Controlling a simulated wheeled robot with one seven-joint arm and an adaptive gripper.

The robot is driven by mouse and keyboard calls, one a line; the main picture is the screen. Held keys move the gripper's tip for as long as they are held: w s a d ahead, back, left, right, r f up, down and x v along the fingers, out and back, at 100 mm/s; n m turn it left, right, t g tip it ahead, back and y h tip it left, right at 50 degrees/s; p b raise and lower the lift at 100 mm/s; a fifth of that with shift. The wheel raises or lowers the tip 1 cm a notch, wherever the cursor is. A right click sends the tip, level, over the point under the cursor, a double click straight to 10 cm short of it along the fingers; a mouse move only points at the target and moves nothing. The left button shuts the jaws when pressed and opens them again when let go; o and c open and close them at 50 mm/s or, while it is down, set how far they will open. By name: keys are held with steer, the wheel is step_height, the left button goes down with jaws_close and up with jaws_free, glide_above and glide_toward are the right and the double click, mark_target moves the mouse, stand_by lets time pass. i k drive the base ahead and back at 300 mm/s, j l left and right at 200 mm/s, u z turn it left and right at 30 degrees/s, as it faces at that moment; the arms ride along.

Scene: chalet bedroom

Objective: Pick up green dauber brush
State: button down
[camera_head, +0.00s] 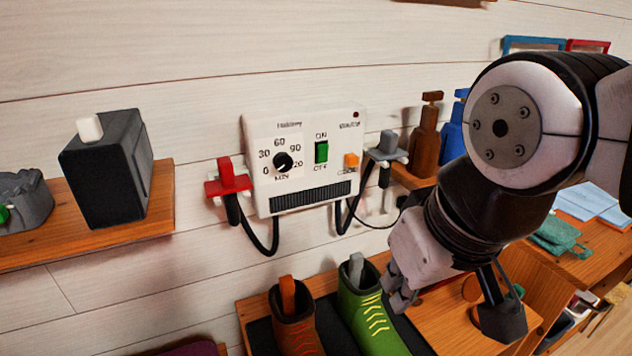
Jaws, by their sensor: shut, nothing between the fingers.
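I cannot clearly make out a green dauber brush. A small green piece (518,290) shows beside a dark part at the right of the gripper, mostly hidden. Another small green piece (3,214) shows at the left edge, by a grey stone-like holder (24,200). I cannot tell whether either is the brush.
A white wall control box (302,150) has a red holder (228,178) and a grey holder (387,147) at its sides. A black box (105,170) stands on the left shelf (90,240). A brown boot (295,325), a brown bottle (426,125) and a teal cloth-like item (557,236) are nearby.

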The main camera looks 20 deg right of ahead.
mark_target(520, 290)
steer(key=k+l+z, duration=0.1)
steer(key=l+z, duration=0.3)
steer(key=k+l+z, duration=0.1)
steer(key=l+z, duration=0.15)
steer(key=z, duration=0.45)
